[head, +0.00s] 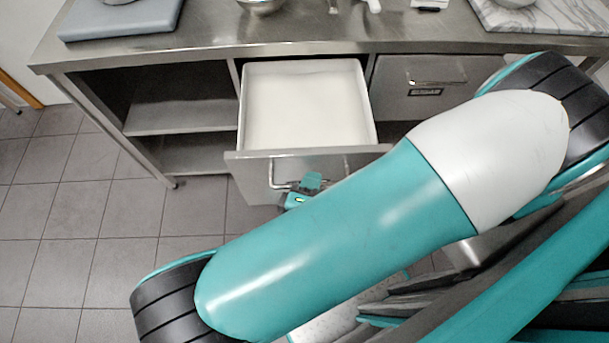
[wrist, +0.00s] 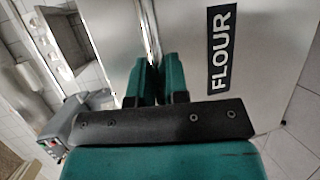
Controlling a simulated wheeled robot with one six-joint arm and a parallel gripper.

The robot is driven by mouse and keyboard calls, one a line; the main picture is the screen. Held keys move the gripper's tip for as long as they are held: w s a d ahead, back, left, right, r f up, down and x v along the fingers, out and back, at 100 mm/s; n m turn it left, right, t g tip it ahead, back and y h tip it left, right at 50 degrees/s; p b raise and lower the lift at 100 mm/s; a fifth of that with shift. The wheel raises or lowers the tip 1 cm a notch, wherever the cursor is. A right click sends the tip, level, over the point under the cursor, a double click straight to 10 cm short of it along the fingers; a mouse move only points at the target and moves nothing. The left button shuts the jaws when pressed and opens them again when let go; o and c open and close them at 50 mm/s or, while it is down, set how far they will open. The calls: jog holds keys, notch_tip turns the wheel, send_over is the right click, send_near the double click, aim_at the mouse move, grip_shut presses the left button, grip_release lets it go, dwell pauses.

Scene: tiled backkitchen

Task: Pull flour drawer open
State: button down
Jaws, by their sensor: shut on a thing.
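The flour drawer (head: 238,157) is pulled out from under the steel counter in the head view, its white bin full of pale flour (head: 305,110). Its steel front carries a bar handle (head: 283,186). In the wrist view the drawer front (wrist: 275,60) shows a black FLOUR label (wrist: 220,48) to the right of the handle (wrist: 152,30). My gripper (wrist: 158,75) is shut on the handle, with its teal fingers against the bar. In the head view my gripper (head: 312,181) shows small at the handle, and my arm hides the right part of the drawer front.
A closed drawer (head: 425,75) with its own handle is to the right. Open steel shelves (head: 185,117) are to the left. The counter (head: 215,35) above bears a grey-blue board (head: 120,20) and a marble board (head: 545,17). The tiled floor (head: 75,220) at the left is clear.

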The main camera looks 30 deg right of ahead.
jog(key=shift+s+d, duration=0.1)
jog(key=shift+s, duration=0.25)
jog(key=c, duration=1.1)
grip_release()
